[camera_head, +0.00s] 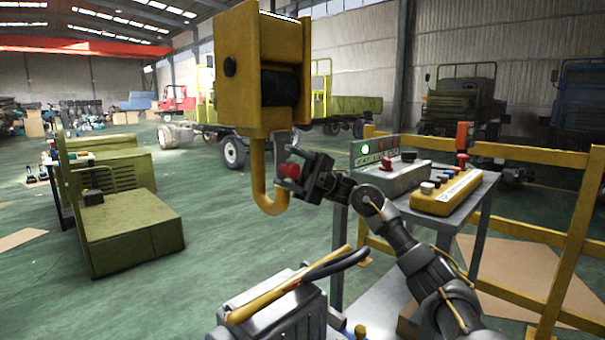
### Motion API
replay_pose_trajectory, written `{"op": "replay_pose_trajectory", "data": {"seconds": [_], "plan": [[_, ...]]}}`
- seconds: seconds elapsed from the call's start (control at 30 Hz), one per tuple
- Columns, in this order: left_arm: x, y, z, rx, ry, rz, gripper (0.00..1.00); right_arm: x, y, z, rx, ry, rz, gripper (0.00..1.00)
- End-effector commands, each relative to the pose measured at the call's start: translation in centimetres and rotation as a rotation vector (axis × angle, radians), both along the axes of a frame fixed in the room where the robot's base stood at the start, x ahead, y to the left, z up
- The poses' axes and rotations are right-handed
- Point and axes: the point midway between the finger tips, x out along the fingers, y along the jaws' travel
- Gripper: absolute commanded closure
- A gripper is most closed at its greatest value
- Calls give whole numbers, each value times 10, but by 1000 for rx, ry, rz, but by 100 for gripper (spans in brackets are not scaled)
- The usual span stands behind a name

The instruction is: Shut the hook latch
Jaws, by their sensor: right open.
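A yellow hoist block (262,70) hangs in the middle, with a yellow hook (265,190) below it. The hook's open side faces right. A small red piece (289,170), which looks like part of the latch, sits at the hook's mouth. A grey strip (281,145) runs down from the block just above it. My right gripper (298,172) is open at the mouth of the hook, right beside the red piece. I cannot tell whether it touches that piece. The fingers partly hide the mouth, so the latch position is unclear. My left gripper is not in view.
A grey cart (480,195) at right carries a grey control box (388,175) and a yellow button box (446,192). A yellow railing (575,235) stands behind it. A green metal casing (130,225) is at left. Open floor lies between casing and hook.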

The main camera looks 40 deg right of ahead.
Motion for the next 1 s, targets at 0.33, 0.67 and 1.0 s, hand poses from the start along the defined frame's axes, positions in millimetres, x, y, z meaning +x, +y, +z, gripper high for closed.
{"op": "replay_pose_trajectory", "data": {"seconds": [0.33,0.67,1.0], "plan": [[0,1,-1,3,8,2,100,4,-60,-30,0,3,-4,48],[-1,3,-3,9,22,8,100,6,-87,-44,0,0,-2,48],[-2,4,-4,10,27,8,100,6,-87,-45,0,0,-1,48]]}}
